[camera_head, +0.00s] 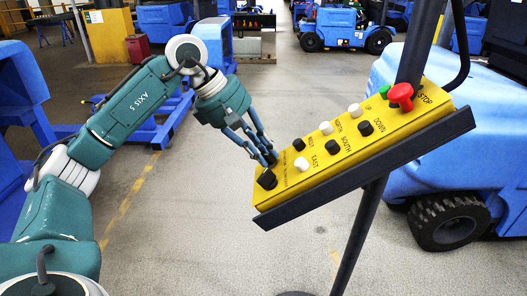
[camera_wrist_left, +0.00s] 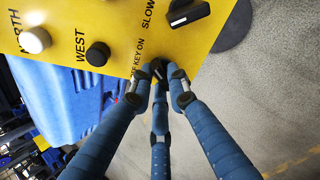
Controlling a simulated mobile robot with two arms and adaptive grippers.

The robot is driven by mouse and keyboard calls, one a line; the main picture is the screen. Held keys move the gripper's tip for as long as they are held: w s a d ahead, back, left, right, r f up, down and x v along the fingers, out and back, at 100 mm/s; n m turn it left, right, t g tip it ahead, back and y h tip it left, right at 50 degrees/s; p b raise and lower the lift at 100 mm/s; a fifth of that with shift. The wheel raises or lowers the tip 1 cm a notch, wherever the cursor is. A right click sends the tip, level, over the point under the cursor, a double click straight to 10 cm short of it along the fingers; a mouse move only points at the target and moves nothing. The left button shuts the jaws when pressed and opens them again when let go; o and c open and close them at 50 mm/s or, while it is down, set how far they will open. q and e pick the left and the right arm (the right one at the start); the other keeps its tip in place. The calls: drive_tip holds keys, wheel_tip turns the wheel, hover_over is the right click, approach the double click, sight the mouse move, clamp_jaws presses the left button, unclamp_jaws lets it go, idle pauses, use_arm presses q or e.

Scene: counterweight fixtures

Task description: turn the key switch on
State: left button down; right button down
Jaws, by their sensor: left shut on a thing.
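The key switch (camera_wrist_left: 157,66) is at the edge of the yellow control panel (camera_head: 330,165), beside the printed words "KEY ON" in the left wrist view. Only a dark bit of it shows between the fingers, so which way it is turned cannot be told. My left gripper (camera_head: 268,158) reaches down to the panel's near left end. In the left wrist view its three blue fingers (camera_wrist_left: 160,82) are closed together around the key. The right gripper is in neither view.
A black rotary knob (camera_wrist_left: 188,13) marked SLOW sits close to the key. Black and white push buttons and a red stop button (camera_head: 401,95) line the panel, which stands on a dark post (camera_head: 360,235). A blue vehicle (camera_head: 440,130) stands behind at right.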

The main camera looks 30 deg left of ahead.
use_arm(q)
drive_tip(key=shift+r, duration=0.15)
drive_tip(key=c, duration=1.7)
unclamp_jaws()
drive_tip(key=shift+o, duration=0.2)
drive_tip(key=v, duration=1.2)
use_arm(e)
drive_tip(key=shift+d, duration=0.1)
use_arm(q)
drive_tip(key=shift+s, duration=0.1)
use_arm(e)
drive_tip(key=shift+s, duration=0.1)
